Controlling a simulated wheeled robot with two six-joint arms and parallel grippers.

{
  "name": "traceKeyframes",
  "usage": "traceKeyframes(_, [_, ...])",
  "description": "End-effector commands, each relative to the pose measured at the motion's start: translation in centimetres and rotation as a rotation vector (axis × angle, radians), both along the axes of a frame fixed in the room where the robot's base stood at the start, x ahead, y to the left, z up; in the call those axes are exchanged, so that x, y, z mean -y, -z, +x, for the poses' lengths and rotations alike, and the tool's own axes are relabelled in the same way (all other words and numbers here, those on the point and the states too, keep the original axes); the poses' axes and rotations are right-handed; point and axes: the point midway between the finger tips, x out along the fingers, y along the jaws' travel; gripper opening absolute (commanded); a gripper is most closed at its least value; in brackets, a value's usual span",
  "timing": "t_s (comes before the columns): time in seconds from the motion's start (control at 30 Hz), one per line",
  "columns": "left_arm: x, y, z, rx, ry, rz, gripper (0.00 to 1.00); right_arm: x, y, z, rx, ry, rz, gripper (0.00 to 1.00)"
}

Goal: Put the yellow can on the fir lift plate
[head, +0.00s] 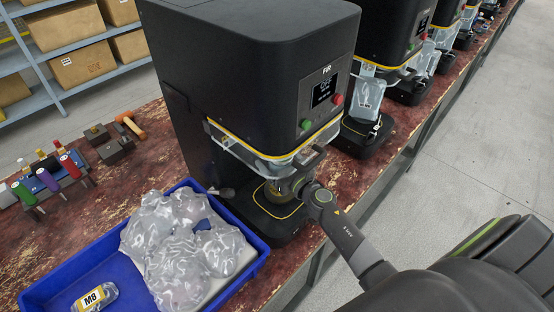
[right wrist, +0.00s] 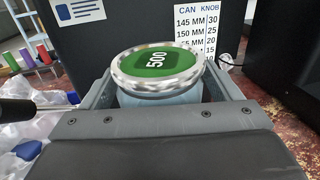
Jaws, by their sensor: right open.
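The fir seamer (head: 250,70) is a tall black machine with a screen and the word FIR. Its lift plate (head: 278,211) is a dark pad outlined in yellow at the bottom of its opening. A yellowish cylinder (head: 273,193), perhaps the yellow can, shows low over the plate, mostly hidden by my right gripper (head: 292,182). In the right wrist view, a can (right wrist: 157,64) with a silver rim and green lid marked 500 is between the open fingers. Its side looks pale blue there; contact with the fingers and its base are hidden. My left gripper is not in view.
A blue tray (head: 38,297) with clear bags and an M8 packet lies left of the seamer. A clear guard (head: 240,148) crosses the opening. More seamers stand to the right.

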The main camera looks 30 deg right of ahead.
Motion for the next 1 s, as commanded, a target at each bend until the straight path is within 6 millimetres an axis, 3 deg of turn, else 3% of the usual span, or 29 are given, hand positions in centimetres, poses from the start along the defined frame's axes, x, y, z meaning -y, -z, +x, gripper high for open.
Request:
traceKeyframes(0.17, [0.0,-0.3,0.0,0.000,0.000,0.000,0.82,0.1,-0.2,-0.5,-0.001,0.001,0.000,0.84])
traceKeyframes(0.7, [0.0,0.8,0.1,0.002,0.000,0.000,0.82,1.5,0.0,-10.2,-0.002,0.000,-0.002,0.84])
traceKeyframes(1.0, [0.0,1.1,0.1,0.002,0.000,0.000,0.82,1.7,-0.2,-11.9,0.000,0.000,0.000,0.84])
